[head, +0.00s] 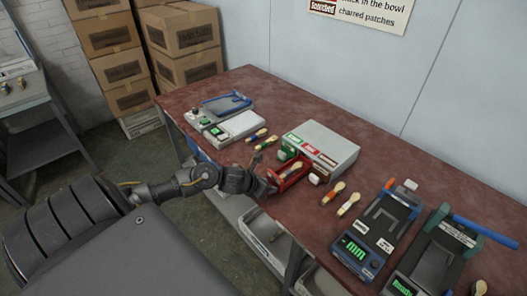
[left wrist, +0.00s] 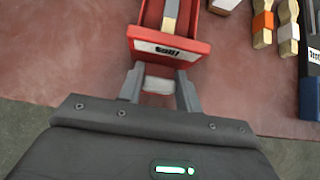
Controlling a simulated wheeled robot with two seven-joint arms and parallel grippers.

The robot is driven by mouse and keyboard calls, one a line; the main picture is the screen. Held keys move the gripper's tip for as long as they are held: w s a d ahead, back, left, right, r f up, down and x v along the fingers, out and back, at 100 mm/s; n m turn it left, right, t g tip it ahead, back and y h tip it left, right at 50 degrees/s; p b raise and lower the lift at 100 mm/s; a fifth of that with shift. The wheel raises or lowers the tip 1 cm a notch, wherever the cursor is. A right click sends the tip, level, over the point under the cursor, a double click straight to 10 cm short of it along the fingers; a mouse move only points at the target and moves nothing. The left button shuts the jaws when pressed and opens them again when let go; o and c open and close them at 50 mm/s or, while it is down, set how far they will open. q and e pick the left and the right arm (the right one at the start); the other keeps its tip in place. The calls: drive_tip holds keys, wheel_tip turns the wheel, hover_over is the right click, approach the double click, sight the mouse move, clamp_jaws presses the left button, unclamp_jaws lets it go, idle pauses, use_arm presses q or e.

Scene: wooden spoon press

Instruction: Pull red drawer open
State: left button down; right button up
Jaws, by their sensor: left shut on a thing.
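The red drawer (head: 291,174) sticks out from the front of the pale drawer box (head: 335,143), so it stands open. In the left wrist view the red drawer (left wrist: 190,45) has a white label on its front and a pale, narrow piece with a grey end inside it. My left gripper (head: 271,184) is at the drawer's front. Its fingers in the left wrist view (left wrist: 159,88) are shut on the white drawer handle (left wrist: 158,84). My right gripper is in neither view.
Wooden spoons with coloured bands (head: 334,192) lie right of the drawer. A dark gauge (head: 377,232) with a green display stands farther right. A white device (head: 236,129) stands behind left. The table's front edge runs below the drawer.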

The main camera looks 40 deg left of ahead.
use_arm(q)
drive_tip(key=c, duration=1)
unclamp_jaws()
drive_tip(key=shift+s, duration=0.1)
drive_tip(key=shift+o, duration=0.2)
drive_tip(key=v, duration=1)
drive_tip(key=shift+s+r, duration=0.25)
drive_tip(key=shift+r, duration=0.05)
